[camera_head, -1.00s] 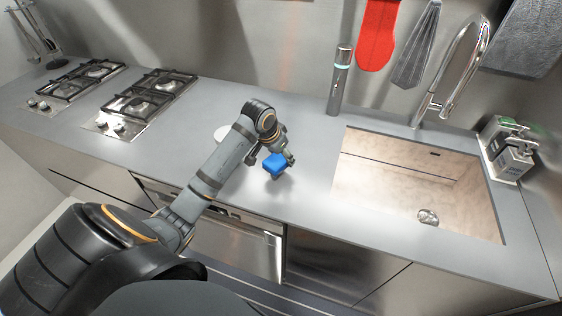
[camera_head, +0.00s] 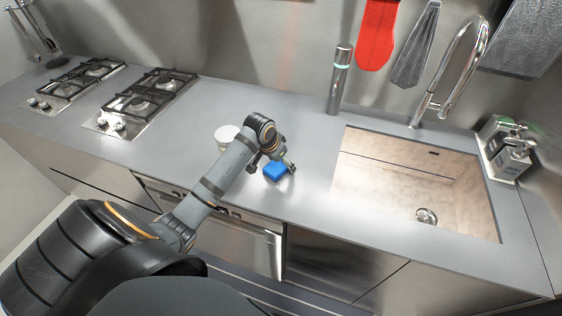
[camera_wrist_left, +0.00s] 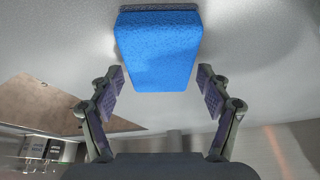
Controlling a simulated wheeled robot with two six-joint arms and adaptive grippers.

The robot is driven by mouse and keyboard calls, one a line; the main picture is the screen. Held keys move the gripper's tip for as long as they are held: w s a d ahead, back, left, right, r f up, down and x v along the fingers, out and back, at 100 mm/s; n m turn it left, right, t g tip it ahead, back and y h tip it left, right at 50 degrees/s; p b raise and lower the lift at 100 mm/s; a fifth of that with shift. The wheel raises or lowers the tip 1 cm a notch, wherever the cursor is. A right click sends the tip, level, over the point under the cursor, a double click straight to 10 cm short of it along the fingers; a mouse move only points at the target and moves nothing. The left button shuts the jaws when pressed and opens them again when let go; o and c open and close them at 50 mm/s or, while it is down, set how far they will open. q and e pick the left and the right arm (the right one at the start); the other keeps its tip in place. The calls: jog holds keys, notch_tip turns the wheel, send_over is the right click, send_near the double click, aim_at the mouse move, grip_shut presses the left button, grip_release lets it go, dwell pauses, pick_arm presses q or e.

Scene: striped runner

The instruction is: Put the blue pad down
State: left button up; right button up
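The blue pad (camera_head: 275,172) lies on the grey counter (camera_head: 310,205), left of the sink. In the left wrist view the blue pad (camera_wrist_left: 158,50) is just beyond my fingertips, with a narrow gap on each side. My left gripper (camera_head: 271,166) is low over the counter at the pad, and its fingers stand apart. In the left wrist view the left gripper (camera_wrist_left: 159,88) is open with nothing between its finger pads. My right gripper is not in view.
A white round container (camera_head: 227,134) stands behind my left forearm. The sink (camera_head: 415,185) opens to the right, with a faucet (camera_head: 455,65) behind it. A grey cylinder (camera_head: 339,80) stands by the wall. Gas burners (camera_head: 145,98) are at left. The counter in front of the pad is clear.

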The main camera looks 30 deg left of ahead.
aim_at(271, 170)
pick_arm(q)
jog(key=shift+r, duration=0.1)
jog(key=shift+r, duration=0.35)
jog(key=v, duration=1.1)
jog(key=shift+s+r, duration=0.15)
jog(key=shift+s, duration=0.05)
